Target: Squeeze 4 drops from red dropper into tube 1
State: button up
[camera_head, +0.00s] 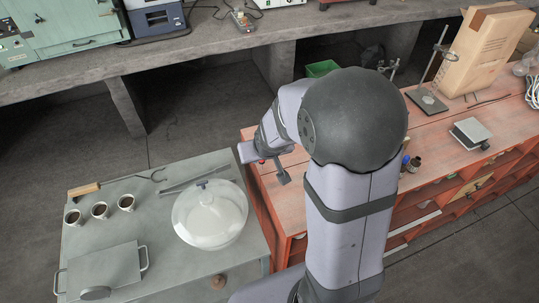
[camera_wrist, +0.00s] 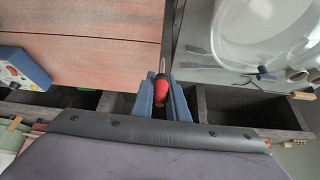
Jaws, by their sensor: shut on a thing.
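The red dropper (camera_wrist: 161,95) shows in the wrist view between the two blue fingers of my gripper (camera_wrist: 161,88). My gripper is shut on its red bulb, and a thin pale tip extends past a dark collar. In the head view, a small red spot of the dropper (camera_head: 262,161) shows below my wrist, near the left edge of the red bench. No tube can be made out in either view; my arm hides part of the red bench in the head view.
The red bench (camera_head: 425,125) bears small dark bottles (camera_head: 413,164), a stand and a cardboard box (camera_head: 480,50). A grey table (camera_head: 150,225) at left holds a clear glass dome (camera_head: 210,215), several cups, tools and a metal tray (camera_head: 104,268). A gap separates both from the back counter.

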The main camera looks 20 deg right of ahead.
jog(key=w+d+r+m+h+p, duration=0.1)
jog(key=w+d+r+m, duration=0.1)
jog(key=d, duration=0.8)
jog(key=w+d+r+m+h+p, duration=0.1)
jog(key=w+d+m, duration=0.15)
jog(key=d, duration=0.75)
jog(key=s+d+r+m, duration=0.1)
jog(key=s+d, duration=0.1)
jog(key=d, duration=0.8)
jog(key=s+d+r+m+g+h, duration=0.1)
jog(key=s+d+r+m, duration=0.1)
jog(key=d, duration=0.9)
jog(key=shift+s+d+g+h+p, duration=0.2)
jog(key=shift+s+g+h+p, duration=0.1)
jog(key=shift+s, duration=0.45)
jog(key=shift+f+m, duration=0.1)
jog(key=shift+m, duration=0.15)
jog(key=shift+f+b, duration=1.35)
jog(key=shift+f, duration=0.4)
grip_shut()
